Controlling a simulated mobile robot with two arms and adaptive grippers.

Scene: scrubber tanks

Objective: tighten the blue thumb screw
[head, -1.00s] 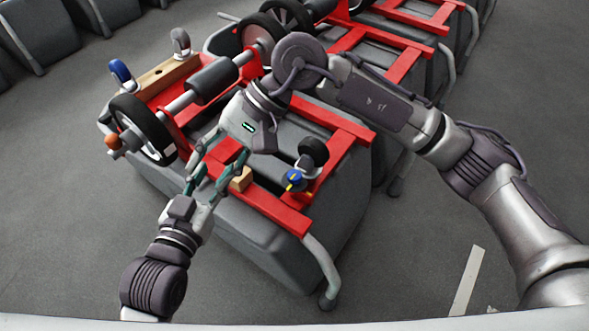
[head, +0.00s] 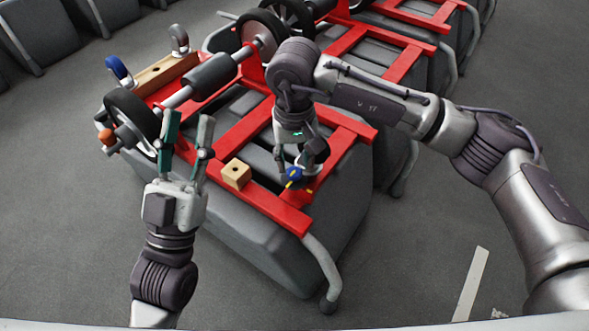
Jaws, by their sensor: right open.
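A blue knob with yellow marks (head: 294,174), which looks like the blue thumb screw, sits on the red frame (head: 290,219) near its front right corner. My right gripper (head: 299,163) points down over it, jaws open, with fingertips close around or beside the knob; contact cannot be told. The gripper hides part of the knob and its surroundings. My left gripper (head: 186,132) is open and empty, pointing up in the picture, left of the small wooden block (head: 236,174) and in front of the black wheel (head: 132,121).
A blue-topped part (head: 118,68) and a grey-topped part (head: 179,38) stand by a wooden bar (head: 165,72) at the back left. An orange knob (head: 106,137) is beside the wheel. More red-framed grey tanks stand behind. The grey floor (head: 60,230) at the left is clear.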

